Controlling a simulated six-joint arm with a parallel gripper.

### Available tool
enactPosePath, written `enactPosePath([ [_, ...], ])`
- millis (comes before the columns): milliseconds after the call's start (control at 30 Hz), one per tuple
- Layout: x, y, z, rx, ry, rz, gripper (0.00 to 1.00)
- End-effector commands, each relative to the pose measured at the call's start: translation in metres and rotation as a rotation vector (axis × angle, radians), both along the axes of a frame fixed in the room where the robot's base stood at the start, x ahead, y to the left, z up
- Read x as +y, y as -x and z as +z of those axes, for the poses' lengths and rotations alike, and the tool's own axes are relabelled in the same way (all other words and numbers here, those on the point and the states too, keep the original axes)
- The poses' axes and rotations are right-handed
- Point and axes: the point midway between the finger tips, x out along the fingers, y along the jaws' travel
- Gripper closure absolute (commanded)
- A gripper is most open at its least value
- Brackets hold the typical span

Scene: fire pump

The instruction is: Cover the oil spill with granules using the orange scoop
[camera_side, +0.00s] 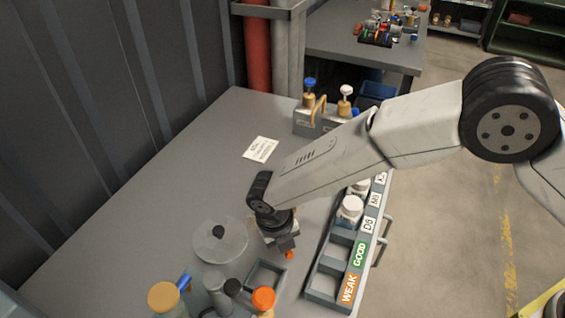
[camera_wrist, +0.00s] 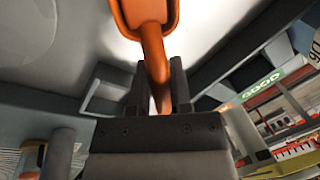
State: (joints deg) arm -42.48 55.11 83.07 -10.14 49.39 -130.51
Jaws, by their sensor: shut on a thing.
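My gripper (camera_side: 284,243) points down over the front part of the grey table. In the wrist view its two dark fingers (camera_wrist: 158,82) are shut on the handle of the orange scoop (camera_wrist: 145,14). The scoop's head extends beyond the fingertips; whether it holds granules cannot be seen. In the side view only a small orange bit (camera_side: 289,255) shows under the gripper. A pale round disc (camera_side: 232,252) with a dark spot (camera_side: 218,231) lies to the left of the gripper; the spot may be the oil. The disc's edge also shows in the wrist view (camera_wrist: 28,30). I cannot make out the granules.
A small open grey tray (camera_side: 266,276) lies just in front of the gripper. Several containers, one with an orange top (camera_side: 263,298), crowd the front edge. The table's left and back are mostly clear around a paper card (camera_side: 261,149).

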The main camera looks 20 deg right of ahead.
Motion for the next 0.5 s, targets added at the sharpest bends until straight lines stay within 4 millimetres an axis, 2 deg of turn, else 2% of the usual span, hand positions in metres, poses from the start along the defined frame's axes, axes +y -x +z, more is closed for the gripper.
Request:
enactPosePath([
  [500,0.0,0.0,0.036,-0.001,-0.001,0.0,1.0],
])
